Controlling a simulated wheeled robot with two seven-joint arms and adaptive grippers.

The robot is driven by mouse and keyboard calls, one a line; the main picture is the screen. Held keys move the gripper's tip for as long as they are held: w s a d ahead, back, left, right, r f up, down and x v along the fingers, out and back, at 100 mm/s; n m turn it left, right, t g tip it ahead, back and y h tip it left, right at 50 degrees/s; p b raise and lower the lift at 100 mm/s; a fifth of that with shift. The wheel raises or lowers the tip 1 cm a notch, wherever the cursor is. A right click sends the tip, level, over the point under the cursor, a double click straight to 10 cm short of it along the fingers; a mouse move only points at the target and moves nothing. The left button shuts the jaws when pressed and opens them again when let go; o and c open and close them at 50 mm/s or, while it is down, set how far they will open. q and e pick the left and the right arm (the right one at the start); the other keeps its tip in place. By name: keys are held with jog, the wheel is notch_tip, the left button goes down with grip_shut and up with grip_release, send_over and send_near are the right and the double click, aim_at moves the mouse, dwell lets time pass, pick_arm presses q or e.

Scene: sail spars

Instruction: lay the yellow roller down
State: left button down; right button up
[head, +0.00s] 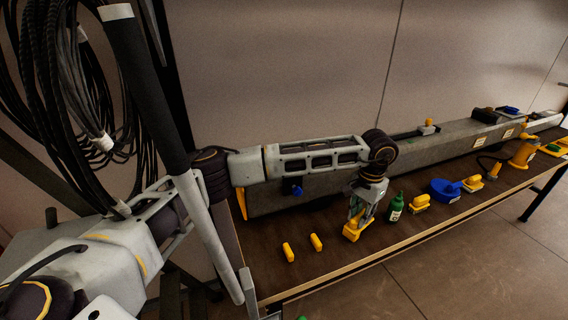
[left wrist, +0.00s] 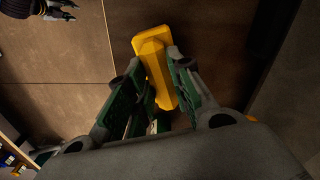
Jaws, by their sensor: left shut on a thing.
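My left gripper (head: 359,213) reaches in along the bench from the left and points down. It is shut on the yellow roller (head: 352,231), which sits between its fingers low over the front part of the bench top. In the left wrist view the yellow roller (left wrist: 152,50) sticks out beyond the green-padded fingers (left wrist: 150,110), and its near end is partly hidden by them. I cannot tell whether it touches the bench. A dark forked end that looks like my right gripper (left wrist: 58,10) shows at the top left of the left wrist view; its jaws are unclear.
Two small yellow blocks (head: 302,247) lie left of the gripper on the bench (head: 275,268). A green bottle (head: 395,208) stands close to its right, then a yellow piece (head: 420,202) and a blue item (head: 445,189). A long grey spar (head: 440,150) runs behind.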

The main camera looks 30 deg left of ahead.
pick_arm(q)
jog(key=shift+f+b, duration=0.55)
jog(key=shift+f, duration=0.3)
jog(key=c, duration=1.2)
grip_release()
jog(key=shift+r, duration=0.2)
notch_tip(320, 180, up, 12)
jog(key=shift+f, duration=0.15)
dwell(0.3)
